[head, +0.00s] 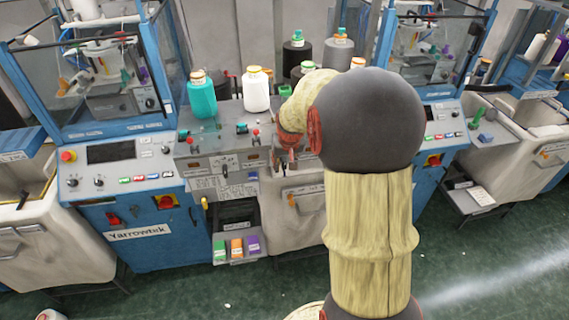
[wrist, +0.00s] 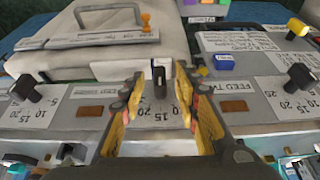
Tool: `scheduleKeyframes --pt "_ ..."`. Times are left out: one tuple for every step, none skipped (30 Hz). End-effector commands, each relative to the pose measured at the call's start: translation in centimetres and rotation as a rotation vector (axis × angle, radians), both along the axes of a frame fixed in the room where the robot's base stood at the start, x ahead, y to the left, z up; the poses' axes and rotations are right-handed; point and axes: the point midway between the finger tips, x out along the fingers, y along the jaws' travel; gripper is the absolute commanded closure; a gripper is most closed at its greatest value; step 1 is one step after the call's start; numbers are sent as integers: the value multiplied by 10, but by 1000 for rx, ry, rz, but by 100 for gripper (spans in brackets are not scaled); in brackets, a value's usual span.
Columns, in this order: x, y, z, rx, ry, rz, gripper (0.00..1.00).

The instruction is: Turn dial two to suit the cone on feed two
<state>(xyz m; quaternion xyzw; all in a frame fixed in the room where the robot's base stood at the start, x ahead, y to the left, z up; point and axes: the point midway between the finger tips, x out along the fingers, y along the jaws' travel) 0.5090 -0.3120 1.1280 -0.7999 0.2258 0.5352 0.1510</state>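In the wrist view a small dark dial knob (wrist: 159,82) stands upright on a white scale plate, with numbers such as 15 and 20 below it. My gripper (wrist: 158,100) is open, one finger on each side of the knob, with visible gaps. A FEED TWO label (wrist: 236,106) is to the right, partly behind a finger. In the head view my gripper (head: 289,153) is at the grey dial panel, and my arm hides much of that area. A teal cone (head: 202,98) and a white cone (head: 256,92) stand above the panel; their feed numbers are unreadable.
Further dials stand left (wrist: 25,89) and right (wrist: 298,78) in the wrist view, beside a blue block (wrist: 226,63). Dark cones (head: 296,52) stand behind in the head view. Blue machines flank the panel; a low shelf holds coloured boxes (head: 236,249).

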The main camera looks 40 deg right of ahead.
Motion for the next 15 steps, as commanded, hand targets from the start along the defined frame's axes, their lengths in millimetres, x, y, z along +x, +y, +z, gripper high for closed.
scheduleKeyframes --pt "1 0 -1 0 0 0 68" --pt "1 0 -1 -1 -1 0 68" --pt "1 -1 -2 -1 -1 0 68" --pt "1 -1 -2 -1 -1 0 68" --pt "1 -1 -2 -1 -1 0 68" --pt "1 -1 -2 -1 -1 0 68" --pt "1 0 -2 -1 -1 0 68" --pt "1 0 -2 -1 -1 0 68" --pt "1 0 -2 -1 -1 0 70" --pt "1 0 -2 -1 -1 0 71" --pt "1 0 -2 -1 -1 0 73" --pt "1 0 -1 -1 -1 0 75" --pt "1 0 -1 -1 -1 0 77" --pt "1 0 -1 -1 -1 0 79" --pt "1 0 -1 -1 -1 0 81"
